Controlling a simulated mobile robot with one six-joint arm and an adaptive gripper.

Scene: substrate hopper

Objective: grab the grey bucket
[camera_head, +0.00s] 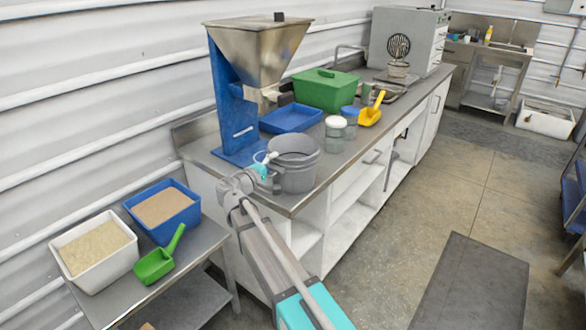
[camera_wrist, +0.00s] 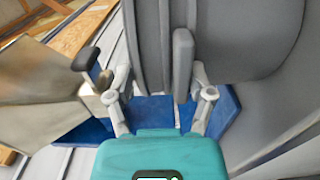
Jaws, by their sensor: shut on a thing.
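The grey bucket (camera_head: 296,180) stands upright near the front edge of the metal worktop, right of the blue hopper stand. My gripper (camera_head: 265,164) is at the bucket's left side, near its rim. In the wrist view the bucket (camera_wrist: 240,40) fills the top and right. My gripper's fingers (camera_wrist: 161,82) lie on both sides of a grey part of it, with an upright grey bar between them. The gripper is shut on the bucket. The exact contact points are partly hidden.
The hopper (camera_head: 258,50) stands behind, with a blue tray (camera_head: 291,118) beside it. Jars (camera_head: 335,133), a yellow scoop (camera_head: 371,110) and a green box (camera_head: 325,90) stand to the right. A low table front left holds a white tub (camera_head: 95,258), a blue tub (camera_head: 163,208) and a green scoop (camera_head: 155,263).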

